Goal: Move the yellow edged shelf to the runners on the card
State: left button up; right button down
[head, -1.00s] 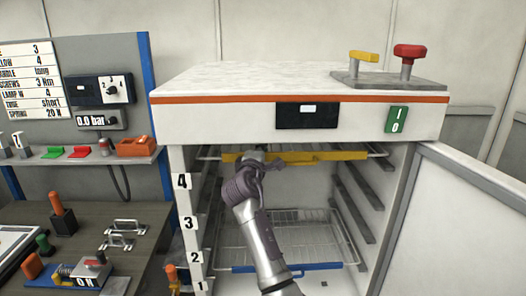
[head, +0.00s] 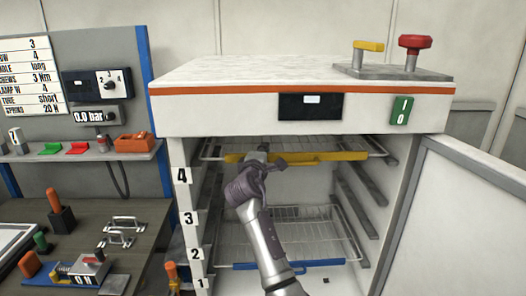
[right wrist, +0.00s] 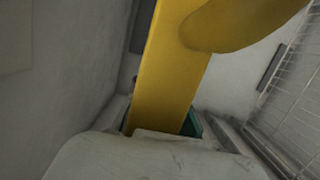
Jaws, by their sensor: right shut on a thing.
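The yellow edged shelf (head: 330,156) is a wire rack in the upper part of the open white cabinet (head: 270,116). My right gripper (head: 262,156) is shut on its yellow front edge, left of the middle. In the right wrist view the yellow edge (right wrist: 170,70) runs between the jaws, with a teal pad (right wrist: 193,123) beside it. The shelf's wires show behind the edge, near the height of label 4 (head: 181,176); I cannot tell whether they rest on runners. The card (head: 28,77) at the left shows 4 on its partly cut-off "OW" row. My left gripper is not in view.
A blue edged wire shelf (head: 320,263) sits low in the cabinet. Bare runners (head: 358,185) show on the right wall. The cabinet door (head: 462,215) stands open at the right. A workbench (head: 75,215) with tools is at the left.

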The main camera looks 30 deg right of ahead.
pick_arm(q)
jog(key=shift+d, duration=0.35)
pick_arm(e)
jog(key=shift+s+a+r, duration=0.1)
jog(key=shift+a+r, duration=0.1)
jog(key=shift+d+f, duration=0.1)
jog(key=shift+f, duration=0.1)
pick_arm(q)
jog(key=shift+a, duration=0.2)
pick_arm(e)
jog(key=c, duration=1.2)
grip_release()
jog(key=shift+f, duration=0.2)
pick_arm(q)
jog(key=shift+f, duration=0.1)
pick_arm(e)
jog(key=v, duration=1.2)
